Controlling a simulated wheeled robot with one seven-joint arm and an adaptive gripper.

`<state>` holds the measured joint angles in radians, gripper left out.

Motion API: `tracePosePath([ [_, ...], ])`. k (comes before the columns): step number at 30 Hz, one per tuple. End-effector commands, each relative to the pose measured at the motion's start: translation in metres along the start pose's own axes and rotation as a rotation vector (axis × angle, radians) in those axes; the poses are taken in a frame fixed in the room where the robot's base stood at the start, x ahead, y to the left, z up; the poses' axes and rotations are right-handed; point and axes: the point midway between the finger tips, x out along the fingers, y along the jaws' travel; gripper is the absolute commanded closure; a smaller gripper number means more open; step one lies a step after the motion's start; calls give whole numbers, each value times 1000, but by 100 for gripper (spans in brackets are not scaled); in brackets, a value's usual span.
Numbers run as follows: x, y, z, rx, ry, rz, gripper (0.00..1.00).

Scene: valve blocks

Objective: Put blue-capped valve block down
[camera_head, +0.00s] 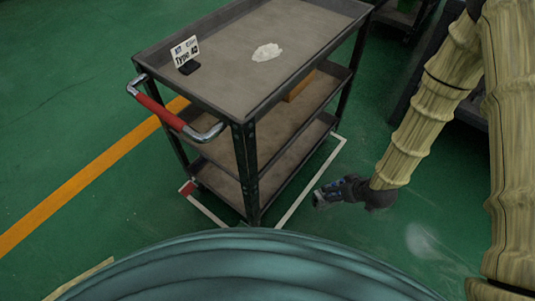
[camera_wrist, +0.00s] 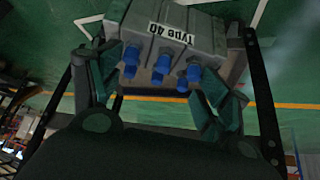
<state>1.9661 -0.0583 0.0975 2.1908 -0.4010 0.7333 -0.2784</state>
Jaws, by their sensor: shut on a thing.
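The blue-capped valve block (camera_wrist: 145,20) is a grey block with several blue caps and a white "Type 40" label in the wrist view. My gripper (camera_wrist: 160,82) is shut on it, with a dark green finger on each side. In the head view my gripper (camera_head: 330,192) hangs to the right of the cart, apart from it. The block is small and dark there, with a little blue at the fingertips. The dark cart (camera_head: 225,85) has a rimmed top tray and two lower shelves.
A "Type 40" sign (camera_head: 185,52) stands near the tray's left edge. A red-gripped handle (camera_head: 165,112) juts out left. A brown item (camera_head: 299,86) is on the middle shelf. Dark furniture (camera_head: 440,85) stands at the right.

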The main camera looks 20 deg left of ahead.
Motion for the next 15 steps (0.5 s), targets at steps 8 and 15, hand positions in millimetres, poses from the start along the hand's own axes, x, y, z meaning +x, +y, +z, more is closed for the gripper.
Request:
tracePosePath([
  [8,33,-7,10,-120,5,-74,95],
  [15,56,-12,19,-223,5,-142,95],
])
